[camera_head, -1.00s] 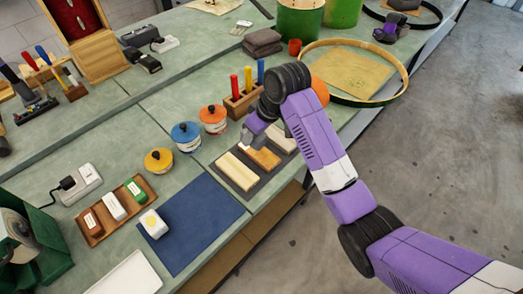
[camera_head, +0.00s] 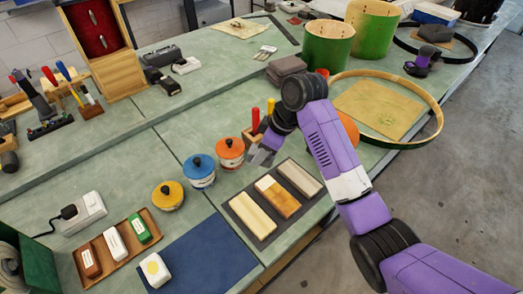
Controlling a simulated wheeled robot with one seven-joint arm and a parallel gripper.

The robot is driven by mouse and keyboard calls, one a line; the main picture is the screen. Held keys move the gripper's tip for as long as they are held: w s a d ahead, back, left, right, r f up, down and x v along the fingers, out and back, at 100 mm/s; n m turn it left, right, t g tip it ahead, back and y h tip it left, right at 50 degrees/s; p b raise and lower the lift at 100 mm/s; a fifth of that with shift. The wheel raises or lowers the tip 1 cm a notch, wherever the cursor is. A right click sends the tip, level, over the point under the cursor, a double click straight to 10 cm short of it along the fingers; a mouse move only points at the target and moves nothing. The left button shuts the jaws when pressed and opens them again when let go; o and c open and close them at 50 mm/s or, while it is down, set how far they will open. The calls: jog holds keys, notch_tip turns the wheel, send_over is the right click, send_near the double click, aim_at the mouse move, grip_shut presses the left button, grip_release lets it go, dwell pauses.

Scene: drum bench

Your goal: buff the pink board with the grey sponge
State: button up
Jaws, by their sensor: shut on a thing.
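Three flat boards lie side by side on a dark mat (camera_head: 238,208): a pale yellow board (camera_head: 252,215), an orange-brown board with a white end (camera_head: 284,202), and a pale beige board (camera_head: 300,178). None looks clearly pink. My gripper (camera_head: 260,157) is just behind the back edge of the mat, apart from the boards, pointing down. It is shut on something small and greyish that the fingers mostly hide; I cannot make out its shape. No grey sponge shows plainly elsewhere.
A wooden tray (camera_head: 122,262) holds brown, white and green blocks. A white block (camera_head: 155,270) sits on a blue mat (camera_head: 215,262). Yellow (camera_head: 167,196), blue (camera_head: 200,172) and orange (camera_head: 230,153) lidded pots stand left of my gripper. A hoop (camera_head: 438,125) lies at right.

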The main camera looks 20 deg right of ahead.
jog(key=shift+f+b, duration=0.35)
jog(key=shift+f, duration=0.4)
jog(key=b, duration=0.3)
send_over(266, 186)
jog(key=w, duration=0.3)
jog(key=shift+a+f, duration=0.1)
jog(key=shift+f, duration=2.85)
jog(key=shift+f, duration=1)
jog(key=shift+s, duration=0.1)
jog(key=shift+s+d+r+p, duration=0.1)
jog(key=shift+s+d+p, duration=0.15)
jog(key=shift+s+p, duration=0.45)
jog(key=shift+s+d+p, duration=0.2)
jog(key=shift+s+p, duration=0.2)
jog(key=shift+s, duration=0.2)
jog(key=shift+s+d+p, duration=0.15)
jog(key=shift+s+p, duration=0.2)
jog(key=shift+s, duration=0.25)
